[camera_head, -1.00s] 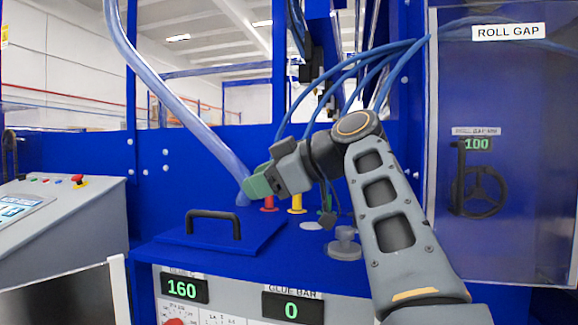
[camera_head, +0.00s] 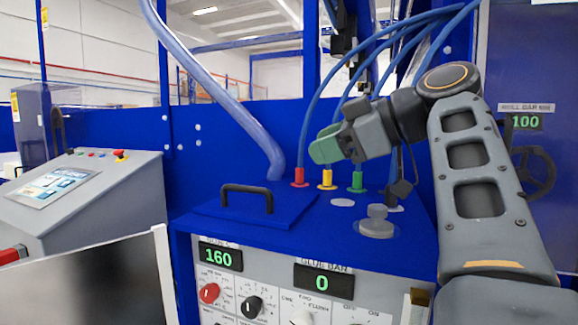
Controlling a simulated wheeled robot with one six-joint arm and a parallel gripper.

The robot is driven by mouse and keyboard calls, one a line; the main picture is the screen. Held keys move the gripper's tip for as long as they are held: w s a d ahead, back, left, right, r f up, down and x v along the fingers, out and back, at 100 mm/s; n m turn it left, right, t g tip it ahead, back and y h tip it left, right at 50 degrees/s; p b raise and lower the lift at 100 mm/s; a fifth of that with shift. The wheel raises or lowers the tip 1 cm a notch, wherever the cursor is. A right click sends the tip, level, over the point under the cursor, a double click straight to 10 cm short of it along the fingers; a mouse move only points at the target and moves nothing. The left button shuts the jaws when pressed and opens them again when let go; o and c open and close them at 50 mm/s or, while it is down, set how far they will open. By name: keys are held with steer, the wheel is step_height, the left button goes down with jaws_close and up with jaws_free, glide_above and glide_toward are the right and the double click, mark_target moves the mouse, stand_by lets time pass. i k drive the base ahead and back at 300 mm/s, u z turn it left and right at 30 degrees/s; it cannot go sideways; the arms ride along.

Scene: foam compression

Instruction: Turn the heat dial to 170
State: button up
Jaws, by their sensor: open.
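The heat display (camera_head: 216,257) reads 160 in green digits on the front panel of the blue machine. Below it is a red dial (camera_head: 209,293), likely the heat dial, on a white scale whose numbers are too small to read. My gripper (camera_head: 325,150), with green fingertips, is open and empty. It is above and behind the front panel, up and to the right of the red dial, and touches no dial.
A second display (camera_head: 324,281) reads 0, with a black dial (camera_head: 251,306) and a white dial (camera_head: 300,318) nearby. A black handle (camera_head: 247,192) rises from the lid. A grey console (camera_head: 85,205) stands left. Blue hoses (camera_head: 345,85) hang behind my gripper.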

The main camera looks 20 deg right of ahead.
mark_target(208, 294)
steer(key=k, duration=1)
